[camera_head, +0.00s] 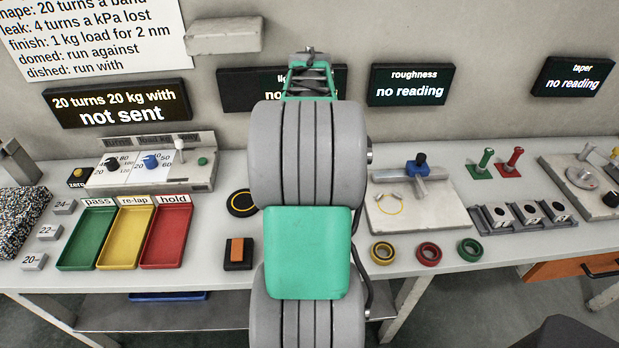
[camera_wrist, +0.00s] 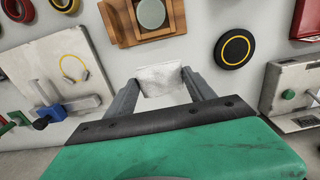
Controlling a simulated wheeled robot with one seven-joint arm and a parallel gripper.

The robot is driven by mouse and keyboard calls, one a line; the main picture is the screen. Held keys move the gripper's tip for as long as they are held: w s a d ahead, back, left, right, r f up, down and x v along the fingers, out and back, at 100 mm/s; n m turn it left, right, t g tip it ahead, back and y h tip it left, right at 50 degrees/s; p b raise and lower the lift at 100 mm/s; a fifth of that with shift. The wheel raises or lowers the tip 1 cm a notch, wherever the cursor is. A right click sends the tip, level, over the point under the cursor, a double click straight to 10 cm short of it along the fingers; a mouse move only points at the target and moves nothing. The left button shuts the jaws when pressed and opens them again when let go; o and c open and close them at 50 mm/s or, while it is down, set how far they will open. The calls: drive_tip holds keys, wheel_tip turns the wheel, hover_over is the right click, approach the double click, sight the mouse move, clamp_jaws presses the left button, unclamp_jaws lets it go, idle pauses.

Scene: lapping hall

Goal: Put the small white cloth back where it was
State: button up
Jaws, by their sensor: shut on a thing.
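The small white cloth (camera_wrist: 158,74) shows in the wrist view as a pale, flat, roughly square piece. It sits between the two grey fingertips of my gripper (camera_wrist: 161,82), which is shut on it. Bench surface shows around it, and I cannot tell its height above the bench. A wooden holder (camera_wrist: 122,28) with a grey round disc lies just beyond the cloth in the wrist view. In the head view my arm covers the middle of the bench and hides the cloth and the fingers.
A black disc with a yellow ring (camera_wrist: 234,50) lies beside the holder. A grey plate (camera_head: 418,205) with a blue-knobbed fixture stands to the right, with several coloured rings in front. Green, yellow and red trays (camera_head: 165,264) stand left. Displays (camera_head: 411,84) line the wall.

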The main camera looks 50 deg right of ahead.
drive_tip(key=w+d+f+p, duration=0.1)
drive_tip(key=w+d+f, duration=0.1)
drive_tip(key=d+f, duration=0.1)
drive_tip(key=w+d+f+p, duration=0.1)
drive_tip(key=w+d+f, duration=0.2)
drive_tip(key=d, duration=0.1)
drive_tip(key=w+d+f+p, duration=0.1)
drive_tip(key=w+d+f, duration=0.2)
drive_tip(key=d, duration=0.1)
drive_tip(key=shift+w+f, duration=0.2)
drive_tip(key=shift+f, duration=0.1)
wheel_tip(320, 180, down, 4)
drive_tip(key=shift+w+d+r+p, duration=0.1)
drive_tip(key=shift+r+p, duration=0.15)
drive_tip(key=shift+p, duration=0.1)
drive_tip(key=shift+f, duration=0.1)
drive_tip(key=shift+f, duration=0.15)
drive_tip(key=o, duration=1.2)
